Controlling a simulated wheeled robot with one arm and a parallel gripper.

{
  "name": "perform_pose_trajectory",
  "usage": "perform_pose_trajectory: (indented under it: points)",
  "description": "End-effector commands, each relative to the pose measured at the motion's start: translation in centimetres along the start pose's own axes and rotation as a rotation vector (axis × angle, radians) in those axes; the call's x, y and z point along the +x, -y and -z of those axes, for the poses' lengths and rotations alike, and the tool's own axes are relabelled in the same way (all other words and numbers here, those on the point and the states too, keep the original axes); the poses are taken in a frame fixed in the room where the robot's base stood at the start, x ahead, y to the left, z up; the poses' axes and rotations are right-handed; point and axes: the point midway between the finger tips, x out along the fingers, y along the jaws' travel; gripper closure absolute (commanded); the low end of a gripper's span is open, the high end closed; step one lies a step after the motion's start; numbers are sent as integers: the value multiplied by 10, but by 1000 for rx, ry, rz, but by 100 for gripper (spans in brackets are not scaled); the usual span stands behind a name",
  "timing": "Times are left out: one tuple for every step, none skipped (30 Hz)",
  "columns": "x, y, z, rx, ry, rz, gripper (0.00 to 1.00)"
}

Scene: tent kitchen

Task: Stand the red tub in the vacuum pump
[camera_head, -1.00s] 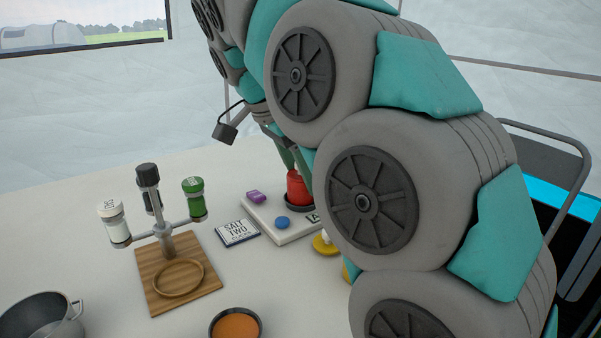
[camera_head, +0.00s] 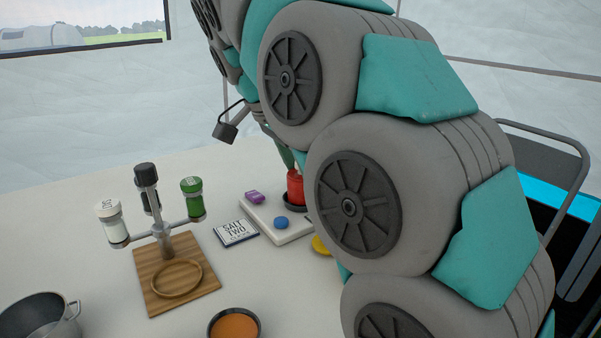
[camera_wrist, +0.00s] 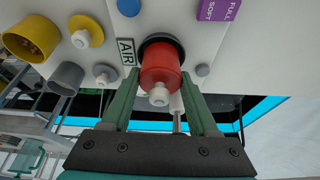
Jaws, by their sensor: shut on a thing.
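The red tub (camera_head: 295,188) is upright over the black round socket (camera_head: 294,207) of the white vacuum pump (camera_head: 260,219). In the wrist view the red tub (camera_wrist: 160,68), with a pale knob on its near end, overlaps the black socket ring (camera_wrist: 163,38). Its base is inside or right at the ring; I cannot tell how deep it sits. My gripper (camera_wrist: 160,80) has its two green fingers shut on the tub's sides. In the head view my arm hides most of the gripper and the pump's right part.
The pump carries a purple block (camera_head: 255,197), a blue button (camera_head: 281,222) and an AIR label (camera_wrist: 126,52). A yellow fitting (camera_head: 321,244) is beside it. A "SALT TWO" card (camera_head: 236,233), a shaker stand (camera_head: 168,240), an orange-filled bowl (camera_head: 236,325) and a pot (camera_head: 40,318) stand left and in front.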

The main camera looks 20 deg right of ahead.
Motion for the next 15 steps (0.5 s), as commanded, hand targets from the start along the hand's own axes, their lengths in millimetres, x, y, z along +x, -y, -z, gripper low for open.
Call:
perform_pose_trajectory:
  points:
    - [1,0,1,3,-2,-1,100]
    - [0,0,0,2,-1,0,100]
    - [0,0,0,1,0,0,100]
    - [0,0,0,1,0,0,100]
    - [0,0,0,1,0,0,100]
    - [0,0,0,0,0,0,100]
    - [0,0,0,0,0,0,100]
    - [0,0,0,0,0,0,100]
    - [0,0,0,0,0,0,100]
    - [0,0,0,0,0,0,100]
    - [1,0,0,0,0,0,100]
    - [1,0,0,0,0,0,100]
    - [2,0,-1,0,0,0,100]
    - [2,0,-1,0,0,0,100]
    - [3,0,-1,0,0,0,100]
